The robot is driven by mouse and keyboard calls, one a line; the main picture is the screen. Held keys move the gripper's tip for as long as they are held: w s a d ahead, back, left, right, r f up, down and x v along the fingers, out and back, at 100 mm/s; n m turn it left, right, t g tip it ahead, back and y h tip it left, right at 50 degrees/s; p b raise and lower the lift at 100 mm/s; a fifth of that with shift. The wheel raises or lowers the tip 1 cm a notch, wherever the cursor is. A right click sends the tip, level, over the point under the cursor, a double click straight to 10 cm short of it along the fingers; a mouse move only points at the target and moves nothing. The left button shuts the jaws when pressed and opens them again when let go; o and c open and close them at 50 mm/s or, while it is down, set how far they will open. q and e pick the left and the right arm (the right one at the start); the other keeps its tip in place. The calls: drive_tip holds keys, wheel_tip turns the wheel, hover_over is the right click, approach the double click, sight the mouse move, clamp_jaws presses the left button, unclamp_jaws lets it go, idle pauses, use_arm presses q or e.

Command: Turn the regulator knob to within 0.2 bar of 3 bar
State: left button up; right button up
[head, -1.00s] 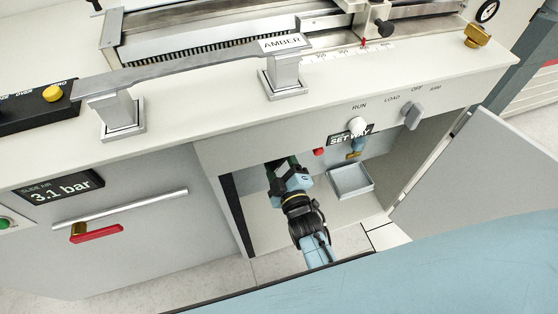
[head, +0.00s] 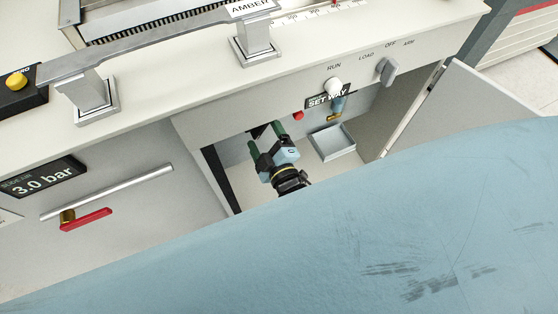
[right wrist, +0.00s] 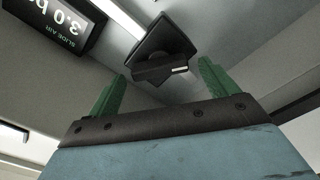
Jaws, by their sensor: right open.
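The black regulator knob (right wrist: 160,68) sits on a square dark plate in the right wrist view, with a pale mark on its edge. My right gripper (right wrist: 158,82) is open, its green fingers on either side of the knob and apart from it, with nothing held. In the head view my right gripper (head: 266,136) reaches into the open bay under the bench edge, and the knob there is mostly hidden. The slide air display (head: 43,178) reads 3.0 bar; it also shows upside down in the right wrist view (right wrist: 60,22). My left gripper is out of view.
A red button (head: 298,115), a white RUN knob (head: 333,86) and a grey selector lever (head: 387,71) are on the front panel. A small tray (head: 333,142) is in the bay. An open door (head: 455,105) stands at right.

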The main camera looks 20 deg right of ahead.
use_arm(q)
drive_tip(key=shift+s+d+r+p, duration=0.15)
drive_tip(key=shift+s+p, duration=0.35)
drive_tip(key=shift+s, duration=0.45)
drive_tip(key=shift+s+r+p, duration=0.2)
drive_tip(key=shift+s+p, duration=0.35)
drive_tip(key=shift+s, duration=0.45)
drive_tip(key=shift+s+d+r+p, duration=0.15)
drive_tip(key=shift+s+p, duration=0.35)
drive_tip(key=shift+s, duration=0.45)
use_arm(e)
drive_tip(key=s, duration=1.1)
drive_tip(key=shift+d, duration=0.2)
